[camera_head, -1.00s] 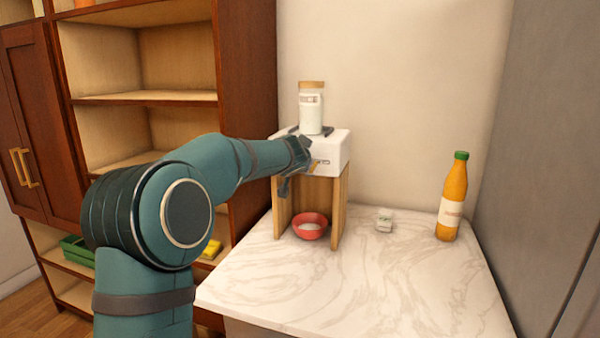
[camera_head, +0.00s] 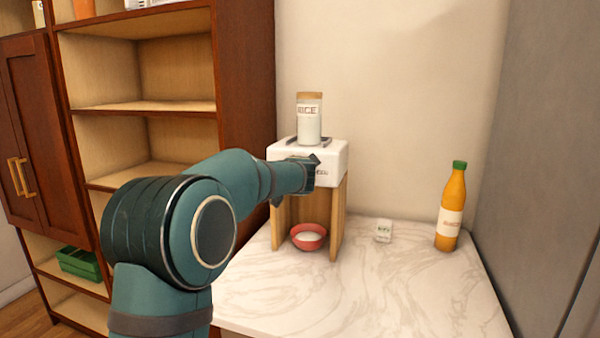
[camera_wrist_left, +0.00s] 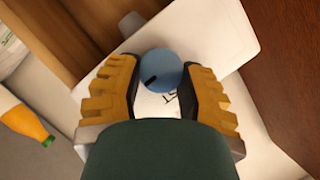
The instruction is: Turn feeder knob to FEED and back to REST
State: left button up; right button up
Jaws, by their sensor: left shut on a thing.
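The feeder (camera_head: 336,158) is a white box on wooden legs on the counter. A jar labelled RICE (camera_head: 308,124) stands upright on top. My left gripper (camera_head: 312,172) is at the feeder's front face; its wrist hides the knob in the head view. In the left wrist view the round blue knob (camera_wrist_left: 163,65) with a dark pointer mark sits between the two yellow-and-black fingers, and the gripper is shut on it. Part of a printed label shows beside the knob; I cannot tell which setting the mark points at. My right gripper is not in view.
A red bowl with white contents (camera_head: 309,237) stands under the feeder between its legs. A wooden shelf (camera_head: 247,110) rises at the left. The counter's front is clear.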

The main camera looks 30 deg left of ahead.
pick_arm(q)
jog(key=shift+r, duration=0.1)
jog(key=o, duration=1.2)
jog(key=v, duration=1.2)
jog(key=shift+w, duration=0.1)
